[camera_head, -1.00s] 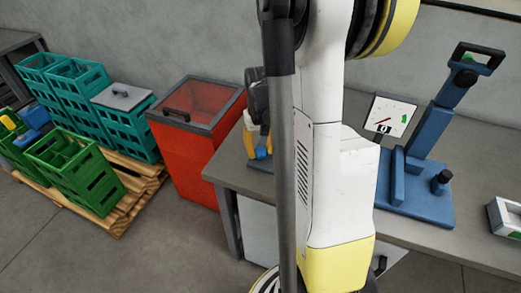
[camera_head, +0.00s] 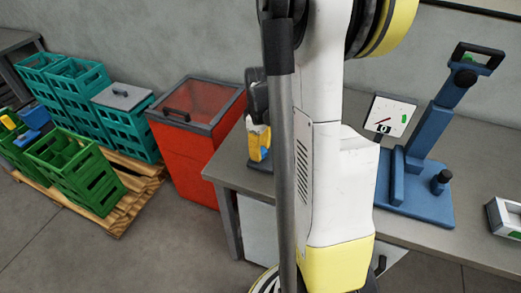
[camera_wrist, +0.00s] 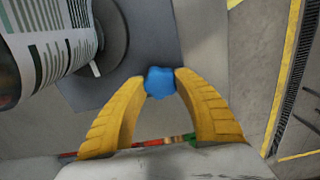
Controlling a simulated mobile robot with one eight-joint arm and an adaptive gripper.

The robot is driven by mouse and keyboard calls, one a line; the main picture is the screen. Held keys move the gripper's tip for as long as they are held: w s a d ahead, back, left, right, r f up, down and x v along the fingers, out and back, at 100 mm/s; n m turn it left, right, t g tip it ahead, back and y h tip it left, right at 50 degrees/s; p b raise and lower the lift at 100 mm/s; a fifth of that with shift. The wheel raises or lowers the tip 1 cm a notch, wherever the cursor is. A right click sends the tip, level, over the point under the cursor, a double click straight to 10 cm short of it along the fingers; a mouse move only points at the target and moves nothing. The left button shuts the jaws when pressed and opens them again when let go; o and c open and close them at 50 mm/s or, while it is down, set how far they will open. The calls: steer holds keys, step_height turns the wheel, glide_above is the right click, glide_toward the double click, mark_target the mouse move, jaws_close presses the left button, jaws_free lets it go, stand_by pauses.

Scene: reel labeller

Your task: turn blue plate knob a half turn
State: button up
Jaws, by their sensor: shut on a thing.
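The blue knob (camera_wrist: 160,84) sits between my two yellow fingertips at the centre of the wrist view. My gripper (camera_wrist: 161,80) is shut on it, one finger on each side. The knob is against a dark grey plate (camera_wrist: 142,58); how it joins the plate is hidden. In the head view my gripper (camera_head: 259,139) is over the left end of the grey bench (camera_head: 236,166), partly hidden by my arm. Only a small bit of blue shows beside the fingers there.
A white roll with a striped label (camera_wrist: 45,42) is close by at upper left. A blue stand (camera_head: 420,202) with a gauge (camera_head: 393,113) stands further right on the bench. A red bin (camera_head: 186,160) is left of the bench, with green crates (camera_head: 88,181) beyond.

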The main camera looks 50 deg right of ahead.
steer(key=shift+n, duration=0.4)
steer(key=o, duration=1.2)
step_height(320, 180, up, 12)
